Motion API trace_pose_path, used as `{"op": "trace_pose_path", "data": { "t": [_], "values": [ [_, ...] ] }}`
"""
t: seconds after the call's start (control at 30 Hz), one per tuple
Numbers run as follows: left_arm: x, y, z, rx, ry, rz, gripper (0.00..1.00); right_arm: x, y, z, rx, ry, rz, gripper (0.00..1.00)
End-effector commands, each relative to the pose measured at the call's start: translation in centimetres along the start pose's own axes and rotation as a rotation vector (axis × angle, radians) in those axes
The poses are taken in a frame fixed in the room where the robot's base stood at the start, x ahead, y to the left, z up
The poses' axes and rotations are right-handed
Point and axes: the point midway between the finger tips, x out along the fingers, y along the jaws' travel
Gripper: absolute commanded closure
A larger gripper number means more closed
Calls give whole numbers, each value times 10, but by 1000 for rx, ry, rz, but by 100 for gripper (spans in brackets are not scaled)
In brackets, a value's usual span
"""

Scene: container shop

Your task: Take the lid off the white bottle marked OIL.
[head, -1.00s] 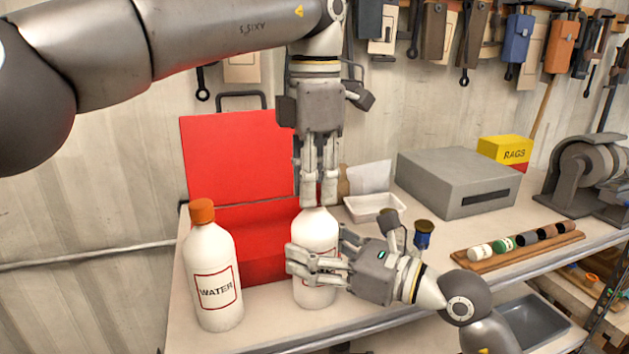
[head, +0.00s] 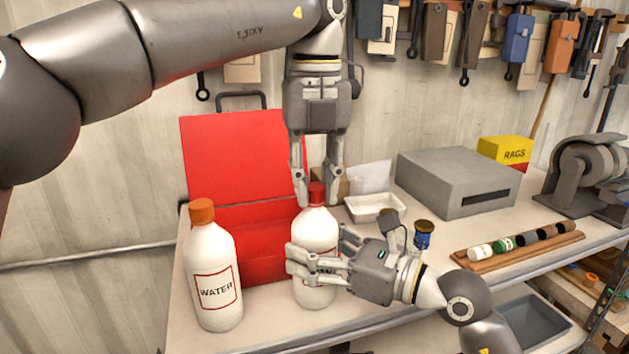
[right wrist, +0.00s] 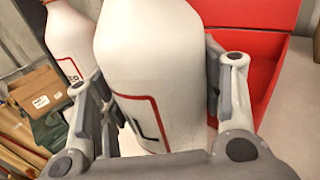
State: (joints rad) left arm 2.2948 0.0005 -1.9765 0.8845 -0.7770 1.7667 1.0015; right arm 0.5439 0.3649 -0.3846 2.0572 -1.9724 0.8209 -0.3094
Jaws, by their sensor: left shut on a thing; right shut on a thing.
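A white bottle (head: 316,225) with a red lid (head: 316,193) stands upright on the bench. In the head view its label is mostly covered by my right gripper's fingers; in the right wrist view the bottle (right wrist: 150,50) shows part of a red-framed label with an L. My right gripper (head: 318,255) is shut around the bottle's body from the right. My left gripper (head: 317,199) points down from above, shut on the red lid with one finger on each side. The lid sits on the bottle's neck.
A white WATER bottle (head: 214,268) with an orange cap stands close on the left. An open red toolbox (head: 240,160) is behind. A white tray (head: 372,208), a grey box (head: 458,181) and a wooden rack of small jars (head: 520,246) lie to the right.

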Motion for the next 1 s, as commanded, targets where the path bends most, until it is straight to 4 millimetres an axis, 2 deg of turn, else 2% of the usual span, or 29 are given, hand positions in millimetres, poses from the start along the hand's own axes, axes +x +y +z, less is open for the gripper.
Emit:
{"op": "trace_pose_path", "data": {
  "t": [1.0],
  "values": [
    [-1,-1,2,-1575,-2,-7,100,1,4,1,-5,-2,8,100]
  ]
}}
